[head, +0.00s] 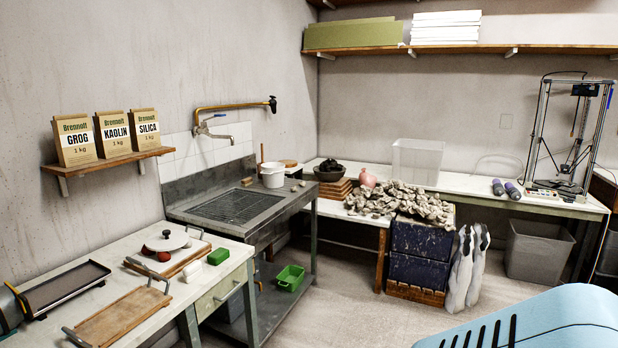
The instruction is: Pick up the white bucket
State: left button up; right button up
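A small white bucket (272,176) stands upright on the right end of the metal sink counter, near the wall corner. A thin stick rises just behind its left side. Neither of my grippers shows in the head view. The inside of the bucket is too small to make out.
The sink unit (238,207) has a drain grate and a brass tap (212,130) above. A front table (120,270) holds trays. A green bin (290,278) sits on the sink's lower shelf. Grey rubble (400,200) covers a bench at right. The middle floor is clear.

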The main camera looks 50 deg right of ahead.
aim_at(273, 173)
jog(key=z, duration=1.55)
jog(key=i+l+z, duration=0.3)
jog(key=i, duration=0.65)
jog(key=i+z, duration=0.25)
jog(key=i, duration=0.7)
jog(key=i+l+u, duration=0.1)
jog(key=i, duration=1.3)
jog(key=i+l+u, duration=0.1)
jog(key=i+u, duration=0.3)
jog(key=i+l+u, duration=0.6)
jog(key=i+u, duration=0.15)
jog(key=i+l+u, duration=0.4)
jog(key=k+l, duration=0.05)
